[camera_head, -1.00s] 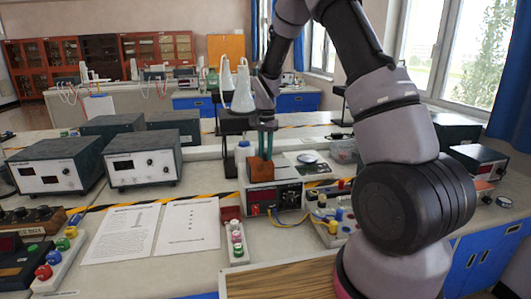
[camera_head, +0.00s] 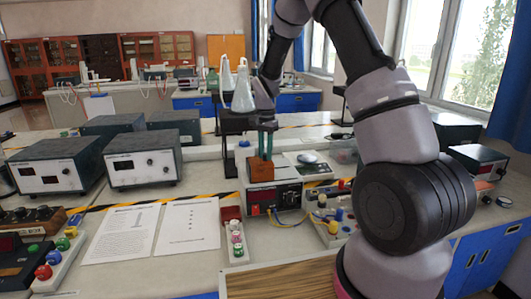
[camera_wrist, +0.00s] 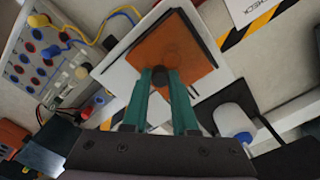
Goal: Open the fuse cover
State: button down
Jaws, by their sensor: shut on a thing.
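The fuse cover (camera_head: 261,172) is a brown-orange block on top of a white instrument with a red digital display (camera_head: 275,202). In the wrist view the cover (camera_wrist: 190,60) is a flat orange square on a pale plate with a dark edge strip, and a dark round knob (camera_wrist: 166,75) stands on it. My gripper (camera_head: 261,156) points down over the cover. Its green fingers (camera_wrist: 165,82) are closed on the knob. The fingertips partly hide the knob, and whether the cover is lifted cannot be told.
A terminal board (camera_head: 335,228) with coloured plugs and wires lies at the right front. Printed sheets (camera_head: 155,230) and a strip of coloured terminals (camera_head: 235,238) lie to the left. Grey power supplies (camera_head: 142,163) stand farther left.

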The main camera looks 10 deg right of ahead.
jog(key=shift+d, duration=0.1)
jog(key=d, duration=0.8)
jog(key=shift+d, duration=0.15)
jog(key=c, duration=0.7)
grip_release()
jog(key=shift+d, duration=0.1)
notch_tip(320, 180, up, 11)
jog(key=shift+f, duration=0.1)
